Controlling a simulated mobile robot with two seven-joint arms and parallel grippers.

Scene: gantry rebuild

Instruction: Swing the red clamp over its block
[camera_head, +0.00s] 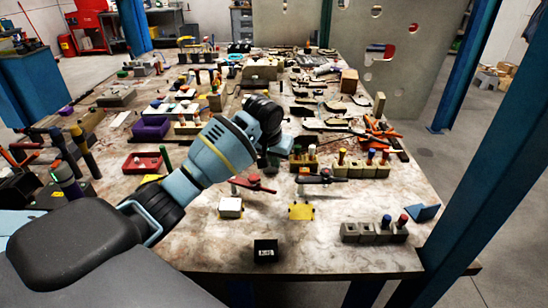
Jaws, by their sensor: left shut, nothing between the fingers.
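The red clamp (256,184) stands in the middle of the table, its red arm lying roughly left to right. A small pale block (230,207) sits just in front of and below the clamp's left end; I cannot tell from this view whether the arm is over it. My left gripper (270,163) reaches in from the left, pointing down just behind and above the clamp. It is shut and empty; its fingertips are small and dark, and contact with the clamp cannot be made out. My right gripper is out of view.
A dark clamp with a red tip (322,178) stands to the right, behind a yellow plate (301,212). A black labelled block (265,251) is near the front edge. A grey peg block (374,232) is at front right. A red tray (146,162) lies left. The back is crowded.

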